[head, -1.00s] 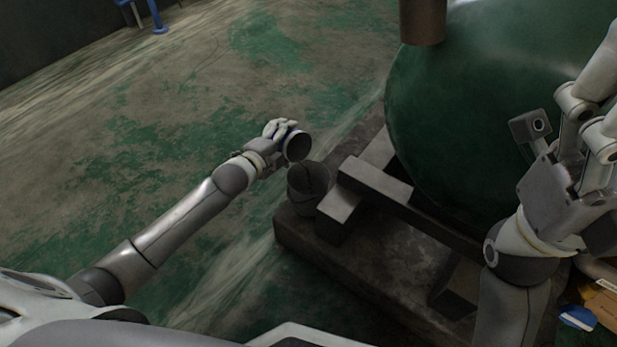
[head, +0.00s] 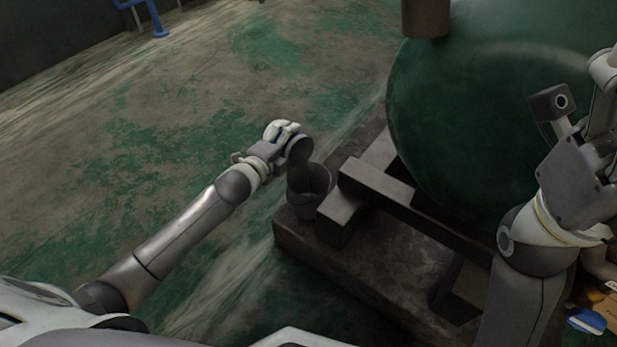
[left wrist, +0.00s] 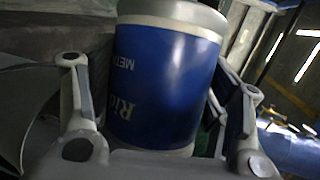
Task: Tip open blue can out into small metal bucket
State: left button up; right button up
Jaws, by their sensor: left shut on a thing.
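The blue can (left wrist: 160,85) fills the middle of the left wrist view, its printed lettering upside down. My left gripper (head: 284,134) is shut on it, with a finger on each side. In the head view the can's dark open mouth (head: 299,151) is tipped toward the lower right, above the small metal bucket (head: 305,202). The bucket stands upright, its dark inside partly visible. I cannot see whether anything is coming out of the can. My right gripper (head: 595,110) is raised at the right edge, partly cut off, and its jaws are unclear.
A large green tank (head: 470,110) stands on dark beams (head: 375,200) and a stone plinth (head: 300,240) right beside the bucket. A brown pipe (head: 425,18) is above. A blue-and-white item (head: 586,321) lies at the lower right. The floor at left is open.

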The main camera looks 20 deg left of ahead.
pick_arm(q)
jog(key=shift+d+r+m, duration=0.1)
jog(key=shift+r+m, duration=0.1)
jog(key=shift+m, duration=0.1)
jog(key=shift+s+d+r+m+t+y, duration=0.35)
jog(key=shift+r+m+t, duration=0.2)
jog(key=shift+m, duration=0.25)
dwell(1.0)
